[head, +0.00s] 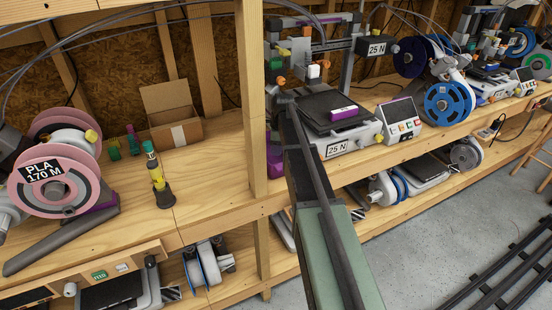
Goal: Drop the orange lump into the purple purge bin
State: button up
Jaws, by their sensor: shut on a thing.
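My arm reaches from the bottom middle up to the printer behind the wooden post. My gripper (284,96) is at its far end, small and dark, in front of the printer's left side. It is shut, and a small orange lump (281,80) shows at its tip; the fingers are hard to make out. A purple part (275,147), probably the purple purge bin, shows just left of my arm below the gripper.
The printer's dark bed (335,108) carries a purple block (342,113). A wooden post (250,100) stands close left of my arm. A control box (400,118) and a blue spool (448,103) stand right. A cardboard box (172,115) and a yellow-black bottle (157,180) are left.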

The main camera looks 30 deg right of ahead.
jog(key=shift+f+b, duration=1.25)
jog(key=shift+f, duration=0.85)
jog(key=o, duration=0.9)
jog(key=shift+r, duration=0.2)
jog(key=r+p, duration=0.4)
jog(key=d+r+p, duration=0.1)
jog(key=r+p, duration=0.3)
jog(key=p, duration=0.1)
jog(key=r+p, duration=0.4)
jog(key=r, duration=0.1)
jog(key=shift+s+d, duration=0.15)
jog(key=shift+s, duration=0.2)
jog(key=shift+f, duration=0.1)
